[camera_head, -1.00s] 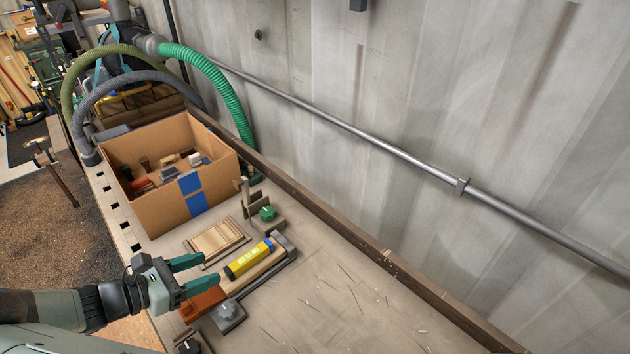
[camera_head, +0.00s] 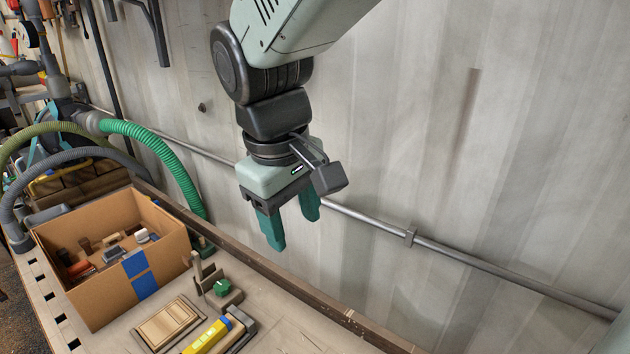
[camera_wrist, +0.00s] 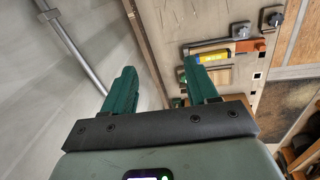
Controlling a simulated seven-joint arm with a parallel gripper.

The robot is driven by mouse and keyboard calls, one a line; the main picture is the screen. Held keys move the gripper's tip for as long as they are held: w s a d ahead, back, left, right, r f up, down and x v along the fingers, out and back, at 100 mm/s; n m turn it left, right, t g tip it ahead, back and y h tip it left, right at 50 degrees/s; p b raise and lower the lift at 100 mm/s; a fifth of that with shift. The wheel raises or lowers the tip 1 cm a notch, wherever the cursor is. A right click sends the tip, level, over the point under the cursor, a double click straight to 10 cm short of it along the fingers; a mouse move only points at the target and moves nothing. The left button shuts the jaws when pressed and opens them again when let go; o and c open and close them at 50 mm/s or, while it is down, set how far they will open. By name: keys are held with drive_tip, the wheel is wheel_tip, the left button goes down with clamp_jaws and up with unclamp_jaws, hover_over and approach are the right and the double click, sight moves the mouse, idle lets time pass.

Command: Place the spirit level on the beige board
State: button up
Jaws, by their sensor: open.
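The yellow spirit level (camera_head: 207,337) with a blue end lies on the workbench at the bottom of the head view, beside a wooden bar. The beige board (camera_head: 168,322), a flat framed panel, lies just left of it, apart from it. My gripper (camera_head: 292,230) is open and empty, fingers pointing down, raised near the wall well above the bench. Its green fingers (camera_wrist: 158,70) stand apart in the wrist view.
A cardboard box (camera_head: 95,300) with blue tape holds several small items left of the board. A green-knobbed fixture (camera_head: 224,290) stands behind the board. A metal pipe (camera_head: 370,220) runs along the wall. The bench right of the level is partly out of view.

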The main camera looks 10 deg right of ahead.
drive_tip(key=s+d+r+m+t, duration=0.2)
drive_tip(key=s+d+m, duration=0.1)
drive_tip(key=s+d, duration=0.1)
drive_tip(key=s+d+r+m+t+y, duration=0.1)
drive_tip(key=s+d+r+m+t, duration=0.1)
drive_tip(key=s, duration=0.4)
drive_tip(key=shift+s+d+r+m, duration=0.3)
drive_tip(key=shift+d+r+m, duration=0.45)
drive_tip(key=shift+d+m, duration=0.4)
idle(0.9)
